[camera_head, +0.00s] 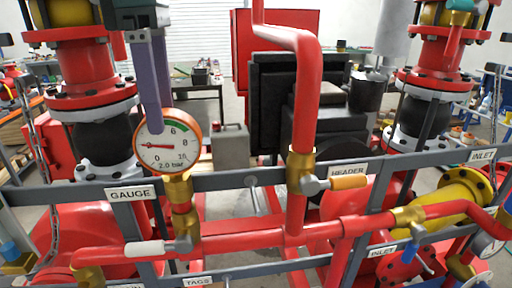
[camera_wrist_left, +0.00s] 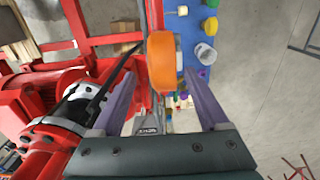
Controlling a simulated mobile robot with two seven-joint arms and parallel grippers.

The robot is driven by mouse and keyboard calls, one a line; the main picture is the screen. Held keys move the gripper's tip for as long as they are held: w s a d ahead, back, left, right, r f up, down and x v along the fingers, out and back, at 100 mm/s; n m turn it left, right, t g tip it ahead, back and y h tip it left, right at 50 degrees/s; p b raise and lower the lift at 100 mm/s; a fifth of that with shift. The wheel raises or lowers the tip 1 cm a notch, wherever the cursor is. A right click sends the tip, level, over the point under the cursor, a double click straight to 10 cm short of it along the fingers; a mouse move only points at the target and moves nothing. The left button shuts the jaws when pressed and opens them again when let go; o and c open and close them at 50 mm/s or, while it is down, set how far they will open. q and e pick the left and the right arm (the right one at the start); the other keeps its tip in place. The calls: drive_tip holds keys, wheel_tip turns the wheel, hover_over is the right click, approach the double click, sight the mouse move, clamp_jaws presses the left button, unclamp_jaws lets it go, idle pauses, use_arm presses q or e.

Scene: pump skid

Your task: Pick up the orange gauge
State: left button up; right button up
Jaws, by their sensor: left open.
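In the left wrist view, the orange gauge (camera_wrist_left: 163,62) shows between the spread fingertips of the left gripper (camera_wrist_left: 160,76), with no clear contact. My right gripper is not in view.
A grey rail (camera_head: 235,181) with labels crosses behind the red pipes. A red vertical pipe (camera_head: 305,100) stands right of the gauge, with an orange-handled valve (camera_head: 348,182) by the HEADER label. A white-handled valve (camera_head: 145,248) sits below. A red flanged column (camera_head: 92,70) is close on the left.

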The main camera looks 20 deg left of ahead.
sight(165, 142)
use_arm(q)
drive_tip(key=shift+f, duration=0.25)
drive_tip(key=f+p, duration=0.4)
drive_tip(key=shift+s+f+p, duration=0.15)
drive_tip(key=shift+s+p, duration=0.1)
drive_tip(key=shift+p, duration=0.05)
drive_tip(key=shift+f, duration=0.55)
clamp_jaws()
